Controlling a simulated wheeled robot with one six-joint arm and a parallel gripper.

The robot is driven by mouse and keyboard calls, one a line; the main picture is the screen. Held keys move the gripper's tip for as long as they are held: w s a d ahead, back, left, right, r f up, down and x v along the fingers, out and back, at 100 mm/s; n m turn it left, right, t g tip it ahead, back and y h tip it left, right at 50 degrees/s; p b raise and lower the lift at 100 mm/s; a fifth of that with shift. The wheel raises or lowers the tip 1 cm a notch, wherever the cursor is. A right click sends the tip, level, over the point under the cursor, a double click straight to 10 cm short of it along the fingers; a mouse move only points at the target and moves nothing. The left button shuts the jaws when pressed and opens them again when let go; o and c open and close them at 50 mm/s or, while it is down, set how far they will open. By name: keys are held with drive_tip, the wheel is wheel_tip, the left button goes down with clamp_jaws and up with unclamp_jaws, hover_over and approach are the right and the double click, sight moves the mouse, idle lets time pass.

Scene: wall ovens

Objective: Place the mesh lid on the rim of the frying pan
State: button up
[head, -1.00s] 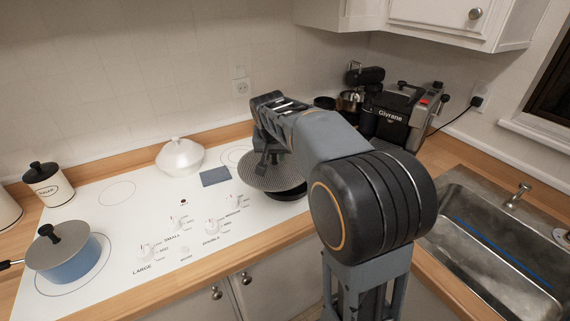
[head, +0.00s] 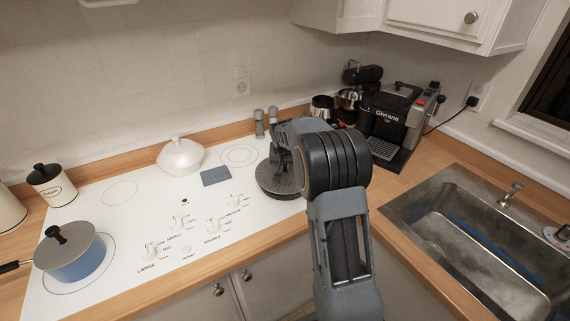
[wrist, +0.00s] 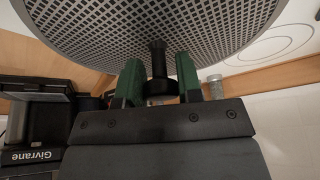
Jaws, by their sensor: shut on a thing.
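The round grey mesh lid (head: 271,181) is at the right end of the white cooktop in the head view. The dark frying pan (head: 287,198) shows only as a thin edge under it. The lid appears close over the pan and roughly level; I cannot tell whether it touches the rim all round. In the wrist view the mesh lid (wrist: 215,30) fills the top, with its black knob (wrist: 158,60) between the green fingers. My gripper (wrist: 160,88) is shut on this knob. In the head view my arm hides the fingers and the lid's right side.
A blue pot with a grey lid (head: 75,258) stands at the left of the cooktop (head: 130,225). A white lidded dish (head: 180,157) stands at the back. Two shakers (head: 266,121) stand behind the pan. A coffee machine (head: 400,115) and a sink (head: 480,235) are to the right.

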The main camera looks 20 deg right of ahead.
drive_tip(key=shift+f, duration=0.3)
drive_tip(key=o, duration=1)
drive_tip(key=b+v, duration=0.1)
drive_tip(key=v, duration=1)
drive_tip(key=shift+s+a+f+n+y, duration=0.4)
drive_tip(key=shift+s+a+n, duration=0.9)
drive_tip(key=shift+s, duration=3.05)
drive_tip(key=shift+s+a+f+n+y, duration=0.35)
drive_tip(key=shift+s+a, duration=1.85)
drive_tip(key=shift+s, duration=2.15)
drive_tip(key=shift+s+a+f+n+y, duration=0.35)
drive_tip(key=shift+s+a+n, duration=1)
drive_tip(key=shift+s, duration=3)
drive_tip(key=shift+a+f+m, duration=0.1)
drive_tip(key=shift+a+m, duration=0.25)
drive_tip(key=shift+m, duration=0.05)
